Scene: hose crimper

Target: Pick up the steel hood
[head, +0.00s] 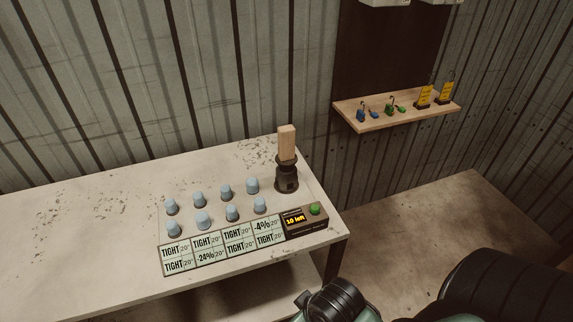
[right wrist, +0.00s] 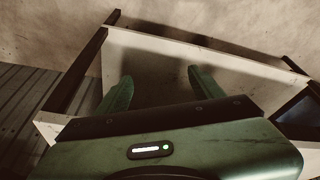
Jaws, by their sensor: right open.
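No thing is clearly recognisable as the steel hood. The nearest candidate is a dark metal piece (head: 287,179) at the back right of the white table, with an opening low on its front and a pale wooden block (head: 287,141) upright on top. Several pale blue-grey caps (head: 226,191) stand in two rows to its left. My right gripper (right wrist: 160,75) shows in the right wrist view with its two green fingers apart and nothing between them. In the head view only part of my right arm shows at the lower right, apart from the table objects. My left gripper is not in view.
The worn white table (head: 95,225) is bare on its left. A label panel (head: 222,246) with "TIGHT" and percentages lies before the caps. A control box (head: 305,222) reads "10 left" and has a green button (head: 315,208). A wall shelf (head: 400,108) holds small blue, green and yellow items.

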